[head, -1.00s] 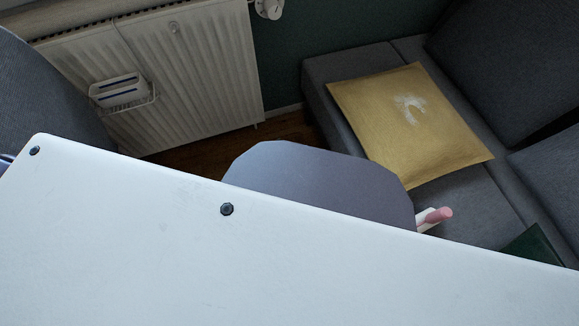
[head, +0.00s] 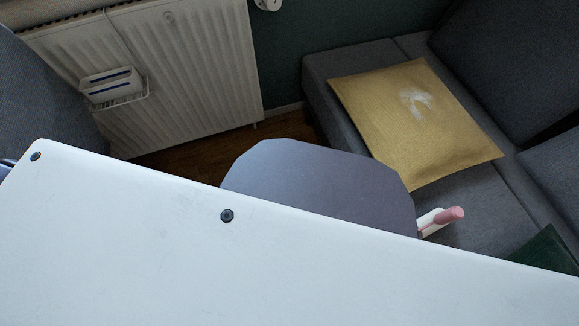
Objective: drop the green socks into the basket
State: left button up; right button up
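Neither the green socks nor the basket can be made out in the head view. A dark green thing (head: 548,250) shows at the right edge, partly hidden behind the white surface; I cannot tell what it is. Neither of my grippers is in view.
A large white surface (head: 120,250) fills the foreground. Behind it stand a grey rounded panel (head: 315,185), a white radiator (head: 190,75) with a small holder (head: 115,88), and a grey sofa (head: 480,205) bearing a gold cushion (head: 410,115) and a pink-tipped object (head: 445,217).

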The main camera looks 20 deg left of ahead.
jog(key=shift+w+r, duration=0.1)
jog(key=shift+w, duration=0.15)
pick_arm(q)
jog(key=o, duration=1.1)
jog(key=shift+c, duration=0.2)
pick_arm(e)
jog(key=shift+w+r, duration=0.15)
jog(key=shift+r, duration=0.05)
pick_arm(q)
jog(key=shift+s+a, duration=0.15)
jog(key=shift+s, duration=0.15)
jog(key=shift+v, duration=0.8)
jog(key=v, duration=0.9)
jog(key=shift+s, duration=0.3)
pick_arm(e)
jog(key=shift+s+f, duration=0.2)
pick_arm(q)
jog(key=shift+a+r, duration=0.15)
